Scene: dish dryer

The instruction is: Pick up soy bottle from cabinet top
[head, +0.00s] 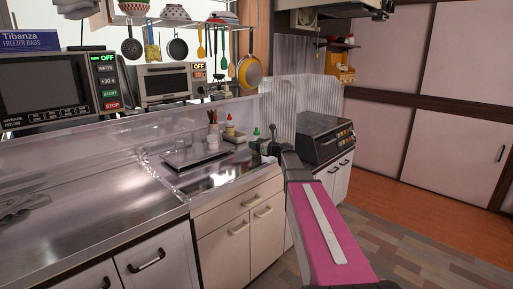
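Small bottles stand on the steel counter by the sink, and I cannot tell which is the soy bottle. One (230,130) is pale with a red cap. Another, with a green cap (257,131), is just behind my gripper (260,147) and partly hidden. My pink arm reaches from the lower right to the counter's right part. The gripper is at its far end, small and dark, close to the green-capped bottle. I cannot tell whether it touches that bottle or whether its fingers are open.
A dish tray (197,154) and a utensil holder (212,138) are left of the bottles. Pans (250,71) hang above. The counter's left part (95,205) is mostly clear.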

